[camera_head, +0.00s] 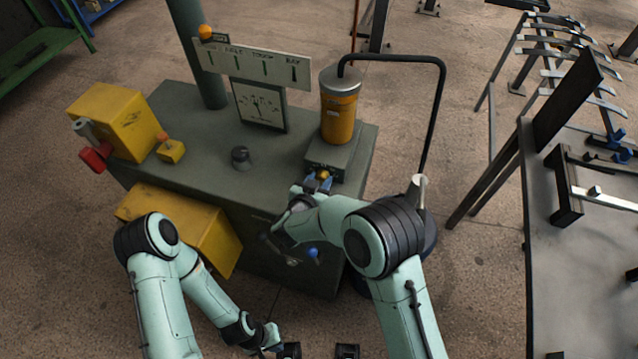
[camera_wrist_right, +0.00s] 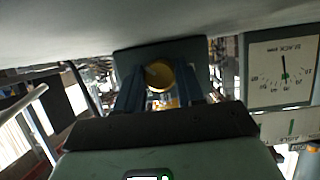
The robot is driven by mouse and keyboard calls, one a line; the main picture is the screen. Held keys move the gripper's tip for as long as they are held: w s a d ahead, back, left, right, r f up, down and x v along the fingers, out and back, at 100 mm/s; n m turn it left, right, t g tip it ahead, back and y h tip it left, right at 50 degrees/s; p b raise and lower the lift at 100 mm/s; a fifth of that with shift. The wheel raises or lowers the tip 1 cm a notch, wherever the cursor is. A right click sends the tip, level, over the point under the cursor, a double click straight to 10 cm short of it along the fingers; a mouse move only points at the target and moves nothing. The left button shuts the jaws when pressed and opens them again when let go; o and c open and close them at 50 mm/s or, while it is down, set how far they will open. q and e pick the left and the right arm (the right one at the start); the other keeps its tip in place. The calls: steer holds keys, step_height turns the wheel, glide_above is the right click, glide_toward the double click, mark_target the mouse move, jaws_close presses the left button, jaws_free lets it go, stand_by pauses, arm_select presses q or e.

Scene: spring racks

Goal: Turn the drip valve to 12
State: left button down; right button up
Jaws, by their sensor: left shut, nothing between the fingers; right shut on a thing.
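The drip valve appears to be the small brass knob (camera_head: 323,174) on the grey block below the yellow cylinder. It also shows in the right wrist view (camera_wrist_right: 160,75), between two dark blue fingers. My right gripper (camera_head: 319,182) is shut on this knob; its fingers hide the knob's sides. No scale or number for the knob is readable. A dial gauge (camera_head: 259,105) stands on the cabinet top; in the right wrist view the gauge (camera_wrist_right: 283,70) appears upside down, its figures too small to read surely. My left gripper (camera_head: 272,341) is shut and empty, low in front of the cabinet.
The yellow cylinder (camera_head: 339,112) and a bent black pipe (camera_head: 440,95) stand by my right arm. A grey workbench (camera_head: 575,260) is at right.

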steer(key=o, duration=1)
steer(key=shift+o, duration=0.2)
steer(key=shift+s, duration=0.15)
steer(key=v, duration=1.3)
steer(key=shift+b, duration=0.3)
steer(key=shift+s, duration=0.15)
